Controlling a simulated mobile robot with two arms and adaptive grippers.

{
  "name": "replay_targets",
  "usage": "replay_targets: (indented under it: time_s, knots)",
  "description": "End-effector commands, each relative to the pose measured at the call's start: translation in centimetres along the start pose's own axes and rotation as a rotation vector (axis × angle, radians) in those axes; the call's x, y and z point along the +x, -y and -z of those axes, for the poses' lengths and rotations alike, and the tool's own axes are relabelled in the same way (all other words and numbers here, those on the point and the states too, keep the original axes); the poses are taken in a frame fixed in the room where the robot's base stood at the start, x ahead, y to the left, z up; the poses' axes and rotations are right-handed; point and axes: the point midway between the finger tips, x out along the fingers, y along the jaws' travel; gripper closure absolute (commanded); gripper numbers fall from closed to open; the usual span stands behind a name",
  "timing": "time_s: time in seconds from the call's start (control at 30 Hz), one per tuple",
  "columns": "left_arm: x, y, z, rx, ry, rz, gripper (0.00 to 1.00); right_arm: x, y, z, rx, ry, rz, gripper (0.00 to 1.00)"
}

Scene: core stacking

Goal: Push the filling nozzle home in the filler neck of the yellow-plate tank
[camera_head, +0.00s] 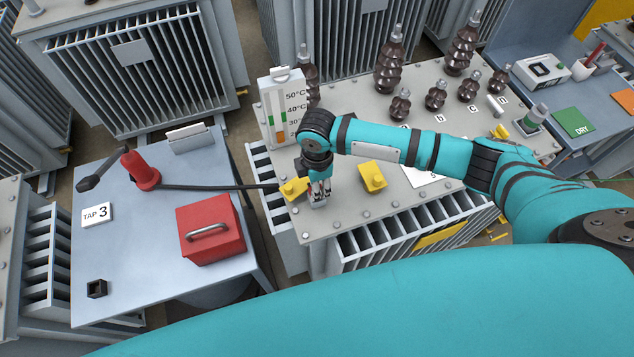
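The tank with the yellow plate (440,234) on its front side stands in the middle, with a grey bolted lid (345,218). A yellow fitting (293,189) sits near the lid's left edge, where a dark hose (215,187) ends. I cannot tell nozzle from filler neck there, nor how deep anything sits. My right gripper (318,194) points down just right of this fitting, close above the lid. Its fingers are small and partly hidden, so their opening and any hold are unclear. My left gripper is out of view.
A second yellow fitting (372,176) stands right of the gripper. A temperature gauge (281,108) and brown insulators (389,65) rise behind. The left table holds a red pump (141,170), a red box (210,230) and a TAP 3 card (97,215).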

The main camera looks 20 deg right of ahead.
Motion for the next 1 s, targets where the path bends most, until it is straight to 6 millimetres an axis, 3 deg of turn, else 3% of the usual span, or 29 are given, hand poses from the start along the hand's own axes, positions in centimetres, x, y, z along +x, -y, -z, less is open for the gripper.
replay_targets:
  time_s: [0.57, 0.6, 0.7, 0.8, 1.0]
  knots:
    - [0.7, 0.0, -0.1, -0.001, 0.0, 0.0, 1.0, 1.5, 0.0, 0.0, -0.001, 0.0, 0.001, 1.0]
    - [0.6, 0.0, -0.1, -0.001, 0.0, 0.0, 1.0, 1.4, 0.0, 0.0, -0.001, 0.0, 0.0, 0.68]
    - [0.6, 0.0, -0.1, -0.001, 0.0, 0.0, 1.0, 1.4, 0.0, 0.0, -0.001, 0.0, 0.0, 0.55]
    - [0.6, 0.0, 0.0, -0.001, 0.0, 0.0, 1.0, 1.4, 0.0, 0.0, 0.0, 0.0, 0.0, 0.46]
    - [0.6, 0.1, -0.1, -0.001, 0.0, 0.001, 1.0, 1.4, 0.0, 0.0, 0.0, 0.001, 0.001, 0.46]
